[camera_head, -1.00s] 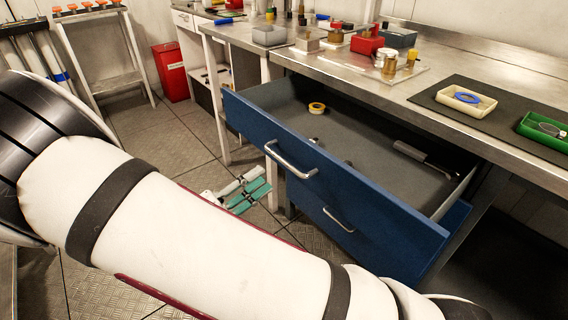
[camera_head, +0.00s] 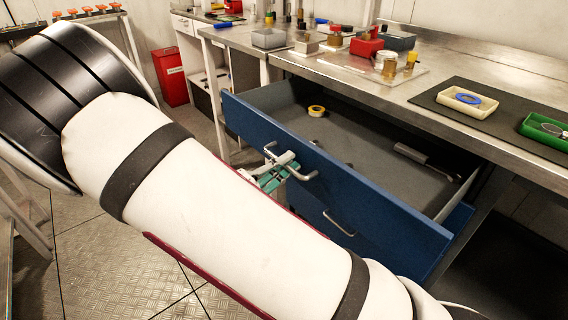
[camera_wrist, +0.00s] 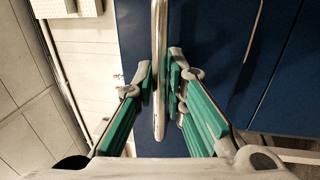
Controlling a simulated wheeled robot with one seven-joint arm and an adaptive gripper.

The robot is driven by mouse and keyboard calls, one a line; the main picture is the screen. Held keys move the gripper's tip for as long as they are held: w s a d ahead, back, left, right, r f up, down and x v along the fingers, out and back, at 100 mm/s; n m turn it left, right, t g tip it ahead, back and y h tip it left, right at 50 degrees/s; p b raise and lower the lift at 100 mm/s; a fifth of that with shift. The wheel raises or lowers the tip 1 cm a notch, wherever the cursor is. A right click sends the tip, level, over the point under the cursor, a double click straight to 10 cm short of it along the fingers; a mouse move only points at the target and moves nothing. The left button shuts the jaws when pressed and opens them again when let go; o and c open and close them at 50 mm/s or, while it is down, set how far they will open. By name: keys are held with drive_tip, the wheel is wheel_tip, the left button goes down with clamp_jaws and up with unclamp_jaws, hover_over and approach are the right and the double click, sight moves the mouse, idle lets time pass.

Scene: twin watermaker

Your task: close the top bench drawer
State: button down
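The top bench drawer (camera_head: 352,185) is blue, grey inside, and stands pulled well out of the bench. Its metal bar handle (camera_head: 314,176) is on the front; it also runs down the middle of the wrist view (camera_wrist: 158,40). My gripper (camera_head: 284,163) has green finger pads and is at the handle's left half. In the wrist view my gripper (camera_wrist: 160,85) has one finger on each side of the bar, tips close against it, and looks shut on it. My white arm hides part of the floor and the lower front.
A lower blue drawer (camera_head: 342,226) with its own handle is under the top one. A yellow tape roll (camera_head: 317,111) and a grey tool (camera_head: 412,154) lie in the open drawer. The steel bench top (camera_head: 345,80) carries trays and jars. A red bin (camera_head: 171,76) stands at the back left.

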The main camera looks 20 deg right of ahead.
idle(0.3)
hover_over(329, 148)
drive_tip(key=d, duration=0.8)
drive_tip(key=shift+s+d, duration=0.15)
drive_tip(key=shift+s, duration=0.1)
drive_tip(key=c, duration=1.7)
unclamp_jaws()
drive_tip(key=shift+d, duration=0.1)
drive_tip(key=v, duration=1.2)
